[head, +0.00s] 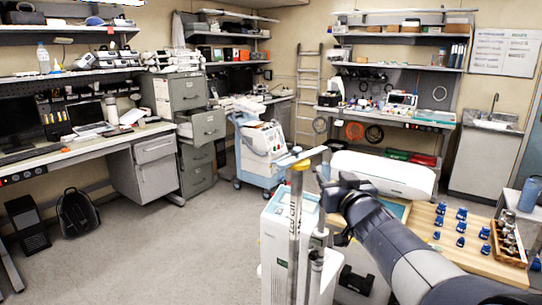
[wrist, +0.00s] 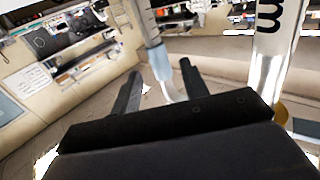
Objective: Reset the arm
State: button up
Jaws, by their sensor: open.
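My arm reaches in from the lower right in the head view. My gripper (head: 324,178) is raised near the metal pole (head: 296,225) in front of a white cabinet unit (head: 273,255). In the wrist view my gripper (wrist: 160,80) shows two dark fingers spread apart. A pale tube with a light blue collar (wrist: 159,62) shows between and beyond the fingers. I cannot tell its distance. Nothing is visibly held. A shiny upright with black lettering (wrist: 270,60) stands close on the right in the wrist view.
A white rounded machine (head: 383,174) stands behind my arm. A blue-white cart (head: 262,150) stands farther back. Floor at left centre (head: 165,245) is clear.

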aim_at(328, 172)
jog(key=w, duration=0.5)
jog(key=shift+a, duration=0.4)
jog(key=shift+r, duration=0.15)
jog(key=shift+s, duration=0.1)
